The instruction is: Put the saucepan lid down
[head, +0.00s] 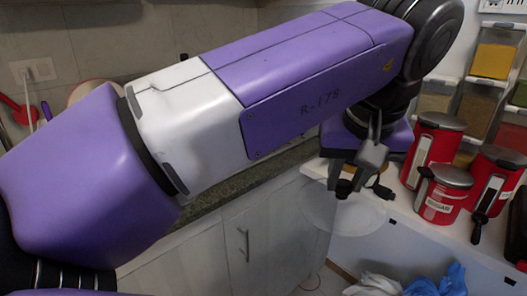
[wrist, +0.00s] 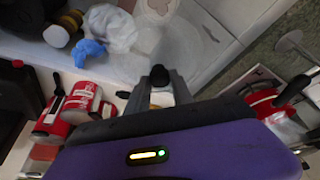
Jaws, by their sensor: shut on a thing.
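The saucepan lid (head: 345,218) is a clear, see-through disc in the head view. It hangs beneath my gripper (head: 364,184) at the front left edge of a white counter. The dark knob of the lid sits at the fingers, which are shut on it. In the wrist view my gripper (wrist: 160,84) reaches up from the purple wrist, and the faint clear lid (wrist: 195,58) spreads beyond the fingers. I cannot tell whether the lid touches the counter.
Several red canisters (head: 433,150) with grey lids stand close right of my gripper on the white counter (head: 405,214). Spice dispensers (head: 495,60) hang behind them. A blue crumpled item (head: 440,281) and a white bag (wrist: 108,27) lie lower down. White cabinets (head: 262,238) stand at the left.

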